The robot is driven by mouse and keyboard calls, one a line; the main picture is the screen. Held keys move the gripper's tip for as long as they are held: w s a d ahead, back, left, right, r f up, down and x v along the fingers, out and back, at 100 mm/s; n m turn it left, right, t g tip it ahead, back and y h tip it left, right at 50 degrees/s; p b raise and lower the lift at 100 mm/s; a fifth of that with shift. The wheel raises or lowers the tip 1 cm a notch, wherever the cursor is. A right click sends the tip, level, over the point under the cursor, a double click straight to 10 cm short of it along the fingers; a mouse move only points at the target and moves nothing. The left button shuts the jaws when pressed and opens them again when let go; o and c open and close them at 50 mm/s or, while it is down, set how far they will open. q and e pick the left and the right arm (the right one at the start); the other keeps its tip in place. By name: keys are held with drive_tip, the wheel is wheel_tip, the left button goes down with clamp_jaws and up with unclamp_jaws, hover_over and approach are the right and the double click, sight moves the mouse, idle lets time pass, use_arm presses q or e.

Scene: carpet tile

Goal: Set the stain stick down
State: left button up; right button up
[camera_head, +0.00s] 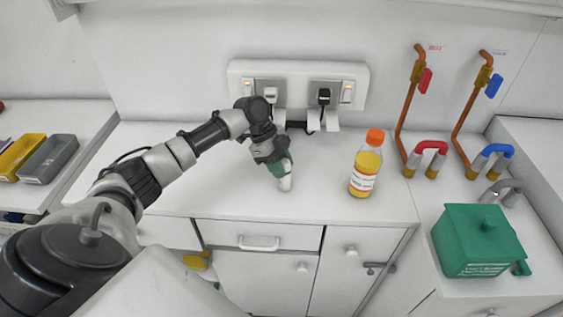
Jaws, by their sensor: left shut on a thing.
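The stain stick (284,181) is a small green stick with a white lower end. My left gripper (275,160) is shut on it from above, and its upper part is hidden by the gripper. It is roughly upright over the white counter (220,190), a little left of the yellow bottle. Its white end is at or very near the counter top; I cannot tell whether it touches. My right gripper is not in view.
A yellow bottle with an orange cap (367,164) stands to the right of the stick. Behind is a socket panel (298,85) with plugs. Copper pipes (402,125) and a green box (477,240) are at the right. Trays (48,158) lie far left. The counter's left part is clear.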

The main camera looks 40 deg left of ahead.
use_arm(q)
drive_tip(key=shift+f, duration=0.15)
drive_tip(key=shift+f, duration=0.1)
drive_tip(key=o, duration=0.9)
drive_tip(key=shift+o, duration=0.2)
drive_tip(key=b+v, duration=0.2)
drive_tip(key=v, duration=1)
drive_tip(key=shift+b, duration=0.4)
